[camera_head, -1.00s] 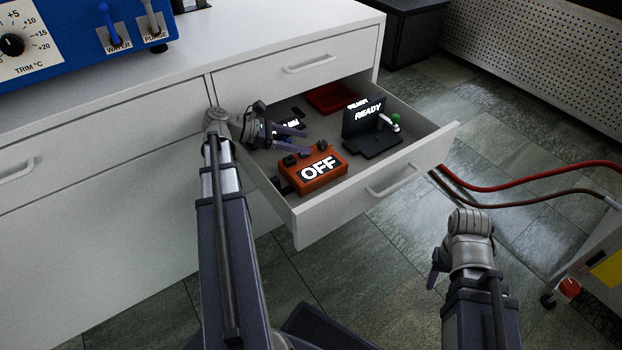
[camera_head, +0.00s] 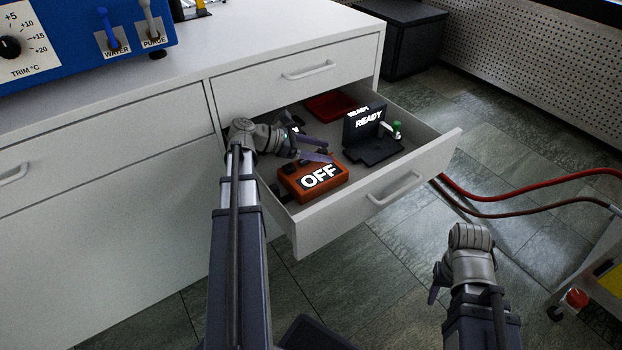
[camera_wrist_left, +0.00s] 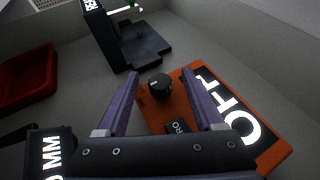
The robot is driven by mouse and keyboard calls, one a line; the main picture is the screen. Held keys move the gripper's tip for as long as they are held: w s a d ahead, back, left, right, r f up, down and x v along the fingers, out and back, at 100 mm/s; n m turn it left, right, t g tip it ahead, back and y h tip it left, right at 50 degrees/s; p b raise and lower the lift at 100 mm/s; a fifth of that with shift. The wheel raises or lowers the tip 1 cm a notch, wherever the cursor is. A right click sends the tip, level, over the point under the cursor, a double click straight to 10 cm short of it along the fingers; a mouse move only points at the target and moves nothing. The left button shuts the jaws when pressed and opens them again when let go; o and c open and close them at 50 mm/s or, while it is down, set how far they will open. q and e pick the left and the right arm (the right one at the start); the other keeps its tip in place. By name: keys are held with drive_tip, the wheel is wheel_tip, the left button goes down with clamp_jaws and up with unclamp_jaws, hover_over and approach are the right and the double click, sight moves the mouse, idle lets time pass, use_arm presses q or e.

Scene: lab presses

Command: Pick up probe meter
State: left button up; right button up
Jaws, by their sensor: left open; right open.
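The probe meter appears to be the orange box with a lit OFF display (camera_head: 314,181), lying in the front left of the open drawer. In the left wrist view, the orange box (camera_wrist_left: 178,108) shows a black knob and a small label. My left gripper (camera_head: 328,151) is open over the back of the box. In the left wrist view, its purple fingers (camera_wrist_left: 160,74) stand apart with the knob between them in the picture; I cannot tell whether they touch the box. My right gripper (camera_head: 437,282) is outside the drawer, over the floor, empty.
A black stand with a READY screen (camera_head: 364,131) and a green-capped piece (camera_head: 397,127) is right of the box. A red tray (camera_head: 331,105) lies at the drawer's back. The drawer front (camera_head: 380,196) rises nearby.

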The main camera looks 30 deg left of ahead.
use_arm(q)
drive_tip(key=shift+w+d+f, duration=0.15)
drive_tip(key=shift+w+d, duration=0.05)
clamp_jaws()
idle(0.4)
idle(0.9)
